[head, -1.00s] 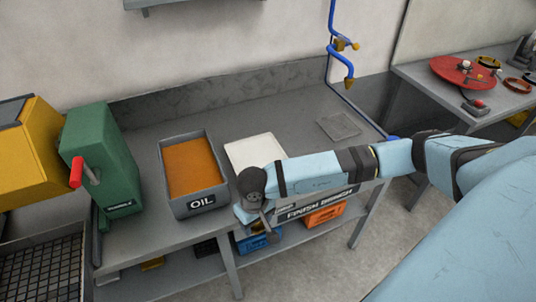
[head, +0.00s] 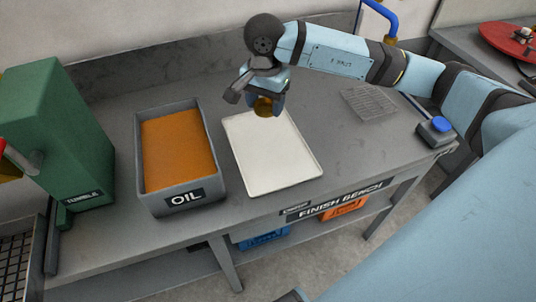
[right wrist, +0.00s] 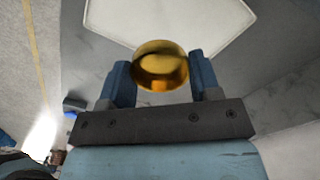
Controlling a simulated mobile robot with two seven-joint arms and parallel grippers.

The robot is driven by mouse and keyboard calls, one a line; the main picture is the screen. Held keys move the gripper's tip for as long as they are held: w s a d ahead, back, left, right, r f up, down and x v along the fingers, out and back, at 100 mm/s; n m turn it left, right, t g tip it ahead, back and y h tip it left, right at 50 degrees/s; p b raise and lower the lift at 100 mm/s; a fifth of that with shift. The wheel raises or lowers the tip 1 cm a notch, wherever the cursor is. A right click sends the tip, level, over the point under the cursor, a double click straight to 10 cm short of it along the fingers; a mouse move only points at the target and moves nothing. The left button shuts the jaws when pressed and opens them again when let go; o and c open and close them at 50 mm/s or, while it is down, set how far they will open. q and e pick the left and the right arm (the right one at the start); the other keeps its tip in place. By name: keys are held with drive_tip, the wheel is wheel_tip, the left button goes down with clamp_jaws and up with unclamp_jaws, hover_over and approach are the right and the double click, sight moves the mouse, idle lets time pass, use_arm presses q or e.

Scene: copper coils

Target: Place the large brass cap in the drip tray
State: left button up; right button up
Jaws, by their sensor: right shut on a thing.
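The large brass cap (head: 263,109) is held in my right gripper (head: 265,101), which is shut on it. In the right wrist view the round golden cap (right wrist: 160,66) sits between the two blue fingers. The drip tray appears to be the shallow white tray (head: 275,160) on the bench, right of the oil bin. In the head view the cap overlaps the tray's far end and looks to be above it; the exact height is hard to tell. The tray (right wrist: 170,20) also shows beyond the cap in the right wrist view. My left gripper is not in view.
A grey oil bin (head: 186,194) with orange-brown contents stands close to the tray's left. A green tumbler (head: 62,130) is further left. A wire rack (head: 370,102) and a blue-button box (head: 436,131) are to the right. The bench is clear between tray and rack.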

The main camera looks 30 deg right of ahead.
drive_tip(key=r+m+b, duration=0.1)
drive_tip(key=d+r+m+b, duration=0.1)
drive_tip(key=r+m, duration=0.1)
drive_tip(key=shift+s+d+m+b, duration=0.15)
drive_tip(key=shift+d+m+b, duration=0.15)
drive_tip(key=shift+b, duration=0.1)
drive_tip(key=shift+f, duration=0.1)
hover_over(272, 153)
wheel_tip(272, 153, down, 15)
drive_tip(key=shift+r, duration=0.2)
wheel_tip(272, 153, down, 4)
drive_tip(key=shift+f+b, duration=0.2)
drive_tip(key=shift+b, duration=0.1)
drive_tip(key=shift+f, duration=0.15)
drive_tip(key=shift+f, duration=0.1)
drive_tip(key=o, duration=0.9)
drive_tip(key=shift+o, duration=0.2)
